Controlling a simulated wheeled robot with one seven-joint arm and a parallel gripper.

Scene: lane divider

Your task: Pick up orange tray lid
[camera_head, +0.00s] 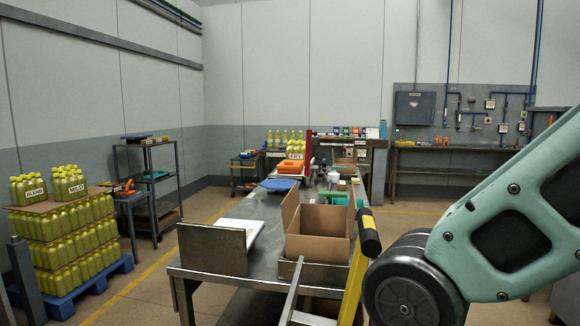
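An orange flat piece (290,167) lies toward the far end of the long metal table (262,212). It looks like a tray or lid, but it is too small to tell which. A blue flat piece (278,185) lies just in front of it. My gripper is out of view; only a teal link and dark joint of my arm show at the right, well apart from the orange piece.
An open cardboard box (318,248) and an upright metal plate (212,250) stand at the table's near end. A yellow post with a black grip (369,234) rises close in front. Bottles on a blue pallet (75,292) stand left. Floor between pallet and table is clear.

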